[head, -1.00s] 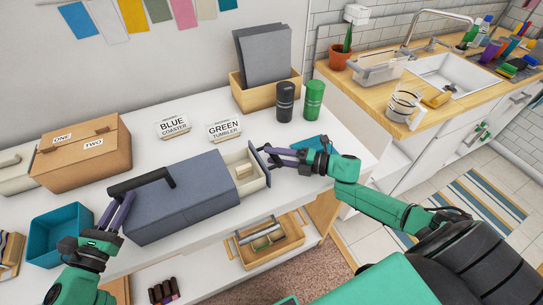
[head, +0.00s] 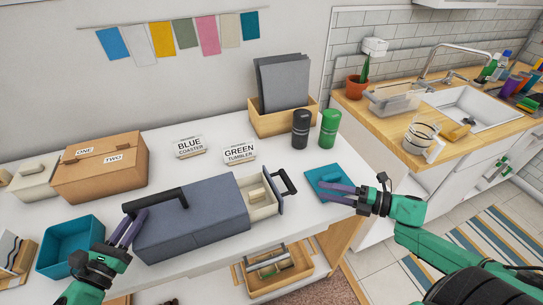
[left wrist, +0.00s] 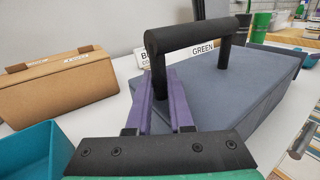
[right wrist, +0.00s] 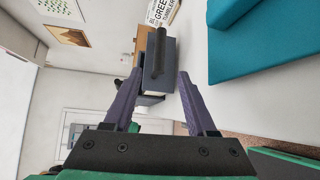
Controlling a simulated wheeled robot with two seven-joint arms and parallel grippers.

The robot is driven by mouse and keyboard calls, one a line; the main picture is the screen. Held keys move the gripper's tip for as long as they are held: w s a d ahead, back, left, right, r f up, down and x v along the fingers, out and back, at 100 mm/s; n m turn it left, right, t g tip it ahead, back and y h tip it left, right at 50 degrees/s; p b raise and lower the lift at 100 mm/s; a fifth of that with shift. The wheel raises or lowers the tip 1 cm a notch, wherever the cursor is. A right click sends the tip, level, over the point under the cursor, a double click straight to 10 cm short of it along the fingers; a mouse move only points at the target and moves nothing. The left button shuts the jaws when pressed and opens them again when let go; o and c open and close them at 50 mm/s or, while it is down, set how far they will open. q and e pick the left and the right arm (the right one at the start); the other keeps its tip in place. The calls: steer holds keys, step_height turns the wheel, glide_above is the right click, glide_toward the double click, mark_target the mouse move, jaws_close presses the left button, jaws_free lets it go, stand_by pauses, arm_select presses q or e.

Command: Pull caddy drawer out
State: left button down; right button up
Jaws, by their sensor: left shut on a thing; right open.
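The grey-blue caddy (head: 190,226) sits on the white counter with a black carrying handle (head: 166,196) on top. Its cream drawer (head: 263,210) stands out of the right end, with a pale block (head: 256,195) inside. A black pull (head: 288,182) is on the drawer's front. My left gripper (head: 140,213) is shut on the carrying handle at its left end; this also shows in the left wrist view (left wrist: 160,78). My right gripper (head: 324,193) is open and empty, to the right of the pull and apart from it. The pull (right wrist: 157,50) shows beyond its fingers in the right wrist view.
Dark (head: 300,129) and green (head: 329,128) tumblers stand behind. A teal bin (head: 66,248) and a cardboard box (head: 98,171) are at the left. A wooden tray (head: 281,273) is on the shelf below.

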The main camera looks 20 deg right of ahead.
arm_select(q)
steer(key=c, duration=0.7)
jaws_free()
steer(key=shift+a, duration=0.1)
steer(key=v, duration=1.2)
steer(key=shift+s, duration=0.1)
steer(key=o, duration=0.5)
steer(key=shift+c, duration=0.2)
steer(key=v, duration=0.7)
steer(key=shift+s+b, duration=0.35)
steer(key=shift+s, duration=0.05)
